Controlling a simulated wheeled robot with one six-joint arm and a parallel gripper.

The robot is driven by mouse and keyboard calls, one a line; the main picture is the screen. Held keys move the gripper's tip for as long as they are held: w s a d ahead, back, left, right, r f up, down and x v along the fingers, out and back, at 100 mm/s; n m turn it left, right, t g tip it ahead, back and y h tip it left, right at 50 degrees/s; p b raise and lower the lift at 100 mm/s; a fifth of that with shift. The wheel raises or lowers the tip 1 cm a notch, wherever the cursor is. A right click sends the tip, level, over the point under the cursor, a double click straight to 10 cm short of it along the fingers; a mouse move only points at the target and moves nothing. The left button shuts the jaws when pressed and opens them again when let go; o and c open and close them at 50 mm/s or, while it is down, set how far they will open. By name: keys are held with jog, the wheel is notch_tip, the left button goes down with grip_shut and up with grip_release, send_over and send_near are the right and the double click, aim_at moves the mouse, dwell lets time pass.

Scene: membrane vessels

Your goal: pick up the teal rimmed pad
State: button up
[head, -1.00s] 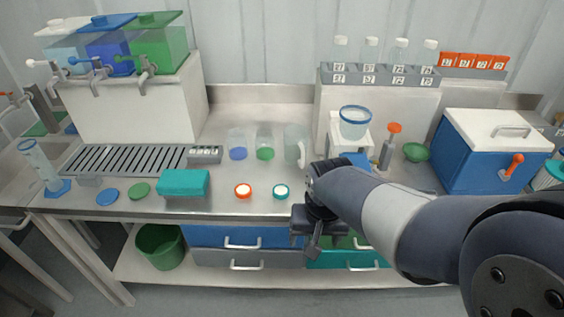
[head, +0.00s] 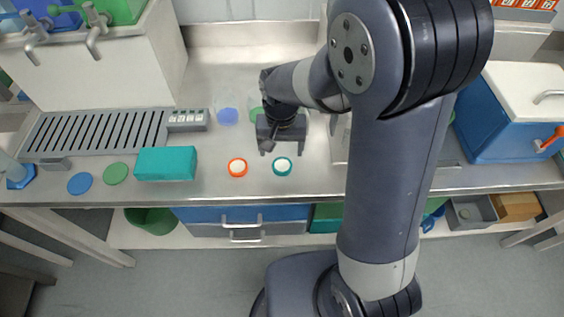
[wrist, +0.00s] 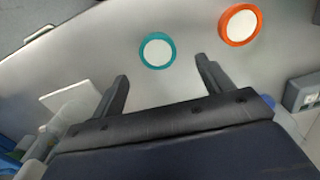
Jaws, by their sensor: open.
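The teal rimmed pad (head: 282,166) is a small round disc with a white centre and a teal rim, lying flat on the steel bench near its front edge. In the wrist view the teal rimmed pad (wrist: 157,51) lies ahead of the fingertips, between their lines and apart from them. My gripper (head: 281,150) is above the bench, just behind the pad in the head view. In the wrist view my gripper (wrist: 160,70) has its two fingers spread with nothing between them.
An orange rimmed pad (head: 237,167) lies just left of the teal one. A teal box (head: 166,163), a green disc (head: 116,173) and a blue disc (head: 80,183) lie farther left. Clear vessels stand behind my gripper. The bench's front edge is close to the pads.

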aim_at(282, 165)
jog(key=shift+s+d+f+p, duration=0.1)
jog(key=shift+f+p, duration=0.15)
jog(key=shift+f, duration=1.25)
jog(key=shift+s+d+f+p, duration=0.1)
jog(key=shift+f+p, duration=0.15)
jog(key=shift+f, duration=1.25)
jog(key=shift+c, duration=0.4)
jog(key=c, duration=1)
jog(key=shift+o, duration=0.2)
